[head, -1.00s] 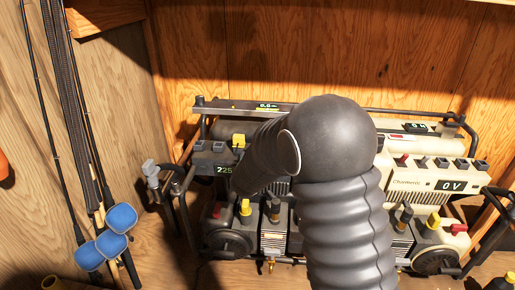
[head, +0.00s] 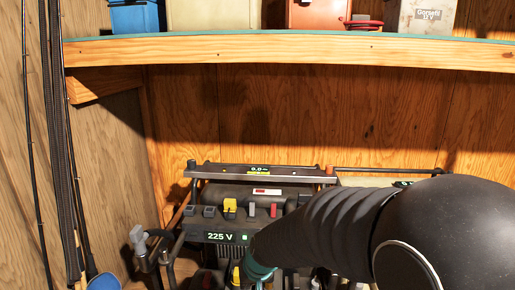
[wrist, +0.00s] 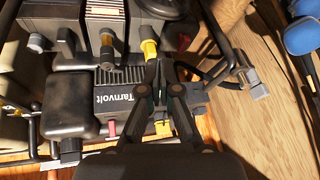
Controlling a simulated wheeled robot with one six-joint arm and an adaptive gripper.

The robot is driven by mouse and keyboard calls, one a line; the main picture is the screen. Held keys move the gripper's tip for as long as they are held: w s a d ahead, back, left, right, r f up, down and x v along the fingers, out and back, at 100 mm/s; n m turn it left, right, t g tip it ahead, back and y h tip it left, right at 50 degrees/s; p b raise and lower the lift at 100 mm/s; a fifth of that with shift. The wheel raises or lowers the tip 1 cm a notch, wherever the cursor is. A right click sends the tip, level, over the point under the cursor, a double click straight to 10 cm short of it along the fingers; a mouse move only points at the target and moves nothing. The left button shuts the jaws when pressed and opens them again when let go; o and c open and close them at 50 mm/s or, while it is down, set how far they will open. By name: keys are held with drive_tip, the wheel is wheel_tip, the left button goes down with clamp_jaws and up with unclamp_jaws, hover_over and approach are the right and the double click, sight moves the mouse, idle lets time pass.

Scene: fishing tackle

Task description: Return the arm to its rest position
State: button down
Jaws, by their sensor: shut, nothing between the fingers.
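My arm crosses the lower right of the head view, its dark ribbed sleeve leading down and left. My gripper (wrist: 158,72) is shut and empty in the wrist view, its fingertips close together beside a yellow lever (wrist: 150,50) and in front of the machine lettered Tarnvolt (wrist: 111,97). I cannot tell whether the tips touch the lever. In the head view the arm ends over the front of a dark machine with a 225 V display (head: 221,237); the arm hides much of its lower right.
A wooden shelf (head: 300,48) with boxes, one blue (head: 134,17) and one orange (head: 320,13), spans the top. Fishing rods (head: 58,130) stand at the left. A metal frame surrounds the machine.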

drive_tip(key=s+d+r+m+h, duration=0.1)
drive_tip(key=s+d+r, duration=0.6)
drive_tip(key=s+d, duration=0.2)
drive_tip(key=s+d+r+m+t+h, duration=0.1)
drive_tip(key=s+d+r, duration=0.6)
drive_tip(key=s, duration=0.5)
drive_tip(key=d, duration=0.2)
drive_tip(key=shift+d+r+h, duration=0.35)
drive_tip(key=shift+r+h, duration=0.05)
drive_tip(key=shift+s, duration=0.1)
